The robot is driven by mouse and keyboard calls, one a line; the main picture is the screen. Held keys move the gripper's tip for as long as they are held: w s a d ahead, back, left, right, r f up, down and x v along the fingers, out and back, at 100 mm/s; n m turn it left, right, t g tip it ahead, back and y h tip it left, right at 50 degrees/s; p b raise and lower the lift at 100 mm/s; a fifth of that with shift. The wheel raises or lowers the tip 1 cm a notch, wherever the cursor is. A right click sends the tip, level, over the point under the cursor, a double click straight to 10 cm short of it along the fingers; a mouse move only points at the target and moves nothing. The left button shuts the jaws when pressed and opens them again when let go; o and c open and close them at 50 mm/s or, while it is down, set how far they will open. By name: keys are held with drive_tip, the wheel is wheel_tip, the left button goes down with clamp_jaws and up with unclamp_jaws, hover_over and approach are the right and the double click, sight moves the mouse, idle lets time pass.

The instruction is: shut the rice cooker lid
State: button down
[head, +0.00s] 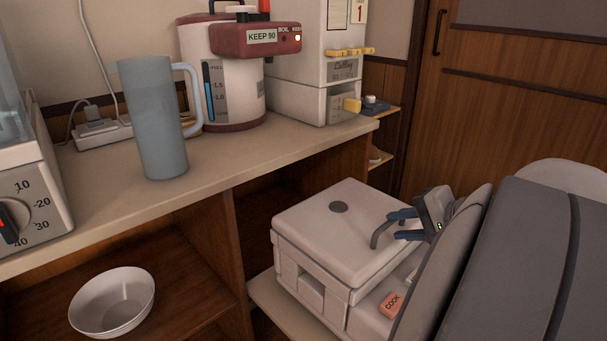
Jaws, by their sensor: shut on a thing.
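The white rice cooker (318,287) sits on a low pull-out shelf at the lower right in the head view. Its lid (335,233) lies nearly level over the body, with a round dark vent on top. I cannot tell whether the lid is fully seated or latched. A dark curved handle (377,236) stands at the lid's right edge. My gripper (402,225) is at that edge with its blue fingers shut on the handle. My grey arm hides the cooker's right side; an orange COOK button (391,304) shows beside it.
A counter (225,175) above and left holds a blue-grey pitcher (155,120), a water boiler (232,85) and a white dispenser (310,60). A white bowl (112,302) sits in the lower left cubby. A wooden door (520,100) stands behind.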

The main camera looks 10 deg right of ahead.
drive_tip(key=shift+s+f, duration=0.25)
drive_tip(key=shift+f, duration=0.65)
drive_tip(key=c, duration=1.7)
unclamp_jaws()
drive_tip(key=shift+c, duration=0.3)
drive_tip(key=shift+s, duration=0.1)
drive_tip(key=shift+s+d+r, duration=0.1)
drive_tip(key=shift+d+r, duration=0.05)
drive_tip(key=shift+r, duration=0.1)
drive_tip(key=r+p+v, duration=0.1)
drive_tip(key=p+v, duration=0.2)
drive_tip(key=v, duration=0.4)
drive_tip(key=shift+r+p, duration=0.25)
drive_tip(key=shift+p, duration=0.1)
